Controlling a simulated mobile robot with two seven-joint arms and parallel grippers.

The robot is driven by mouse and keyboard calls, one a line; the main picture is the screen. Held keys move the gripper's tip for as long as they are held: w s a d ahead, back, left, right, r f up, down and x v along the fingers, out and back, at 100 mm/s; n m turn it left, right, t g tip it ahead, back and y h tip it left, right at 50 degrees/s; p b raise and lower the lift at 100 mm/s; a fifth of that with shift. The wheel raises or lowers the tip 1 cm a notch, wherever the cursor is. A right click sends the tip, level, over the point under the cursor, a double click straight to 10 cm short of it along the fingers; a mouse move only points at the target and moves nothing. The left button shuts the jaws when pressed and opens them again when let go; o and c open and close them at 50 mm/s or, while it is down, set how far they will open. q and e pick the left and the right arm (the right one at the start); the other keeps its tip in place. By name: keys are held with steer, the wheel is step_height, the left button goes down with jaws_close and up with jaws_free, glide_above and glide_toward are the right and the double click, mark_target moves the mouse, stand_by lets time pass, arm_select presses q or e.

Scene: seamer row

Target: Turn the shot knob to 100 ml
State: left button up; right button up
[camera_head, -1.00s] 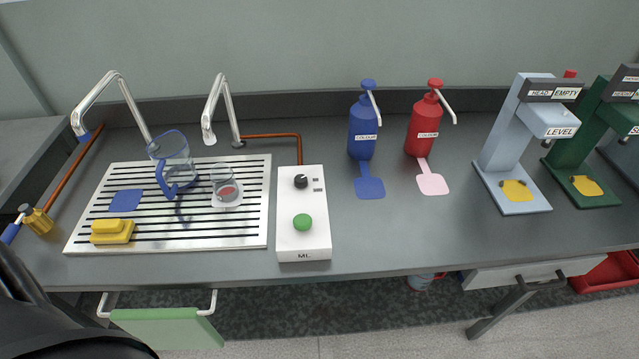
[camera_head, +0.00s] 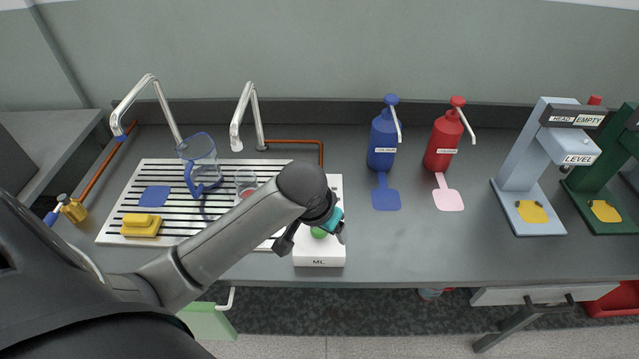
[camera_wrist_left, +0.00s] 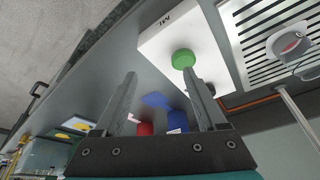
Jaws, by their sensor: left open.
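The white dosing box (camera_head: 308,255) with the ML label stands on the counter right of the drainer. In the left wrist view the white box (camera_wrist_left: 205,35) and green button (camera_wrist_left: 183,59) lie beyond the fingers of my left gripper (camera_wrist_left: 160,76). The fingers are apart with nothing between them. My right gripper is not in view.
The slotted drainer (camera_head: 112,226) holds a blue-rimmed jug (camera_head: 203,152), a small glass (camera_head: 245,180) and a yellow sponge (camera_head: 141,226). Blue (camera_head: 383,140) and red (camera_head: 442,145) pump bottles stand to the right.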

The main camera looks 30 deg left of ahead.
arm_select(q)
steer(key=w+a+r+n+y, duration=0.1)
steer(key=w+a+r+n, duration=0.2)
steer(key=w+a+r, duration=0.55)
steer(key=b+x, duration=0.1)
steer(key=x, duration=0.4)
steer(key=b+x, duration=0.1)
steer(key=x, duration=0.4)
steer(key=b+x, duration=0.2)
steer(key=x, duration=0.4)
steer(key=shift+a, duration=0.35)
steer(key=shift+r, duration=0.1)
jaws_close()
